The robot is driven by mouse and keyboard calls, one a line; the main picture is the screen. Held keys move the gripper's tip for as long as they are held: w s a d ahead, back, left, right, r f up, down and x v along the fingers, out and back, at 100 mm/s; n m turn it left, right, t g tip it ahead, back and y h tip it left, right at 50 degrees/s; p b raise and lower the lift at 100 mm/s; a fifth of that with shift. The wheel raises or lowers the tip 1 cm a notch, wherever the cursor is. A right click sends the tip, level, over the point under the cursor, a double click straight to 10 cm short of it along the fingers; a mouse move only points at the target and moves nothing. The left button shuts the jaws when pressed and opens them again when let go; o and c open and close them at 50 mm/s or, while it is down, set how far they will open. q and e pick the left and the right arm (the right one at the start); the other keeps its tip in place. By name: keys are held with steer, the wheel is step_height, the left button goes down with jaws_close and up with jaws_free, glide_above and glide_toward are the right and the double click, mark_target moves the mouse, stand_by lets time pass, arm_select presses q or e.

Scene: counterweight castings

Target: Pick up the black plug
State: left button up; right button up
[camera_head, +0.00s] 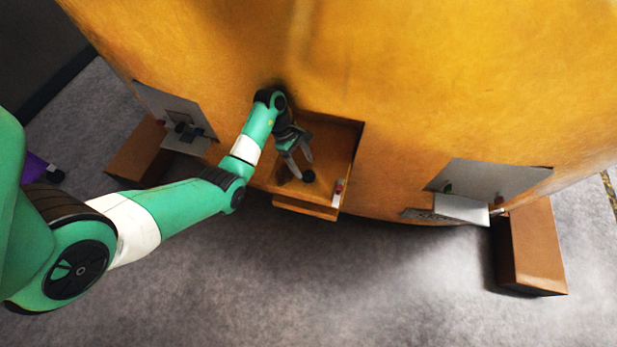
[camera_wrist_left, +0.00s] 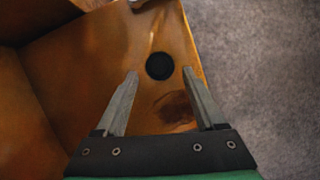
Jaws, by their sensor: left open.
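The black plug (camera_head: 308,175) is a small dark round piece on the floor of the recess in the orange casting (camera_head: 450,80). In the left wrist view the black plug (camera_wrist_left: 159,66) shows as a dark disc just beyond the fingertips, centred between them. My left gripper (camera_head: 301,165) is open and reaches down into the recess with its tips close to the plug. Its two fingers also show apart in the left wrist view (camera_wrist_left: 161,72), with nothing between them. I cannot tell whether a finger touches the plug. My right gripper is not in view.
A small red and white piece (camera_head: 338,192) stands at the right side of the recess (camera_head: 340,150). Grey plates with small parts sit at the left (camera_head: 190,143) and right (camera_head: 463,209). Brown boxes stand at the left (camera_head: 138,152) and right (camera_head: 530,250). Grey floor lies in front.

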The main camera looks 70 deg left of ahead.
mark_target(308, 173)
arm_select(q)
steer(key=b+x, duration=0.1)
steer(key=x, duration=0.2)
steer(key=shift+f, duration=0.15)
steer(key=shift+w, duration=0.1)
steer(key=shift+c, duration=0.4)
jaws_close()
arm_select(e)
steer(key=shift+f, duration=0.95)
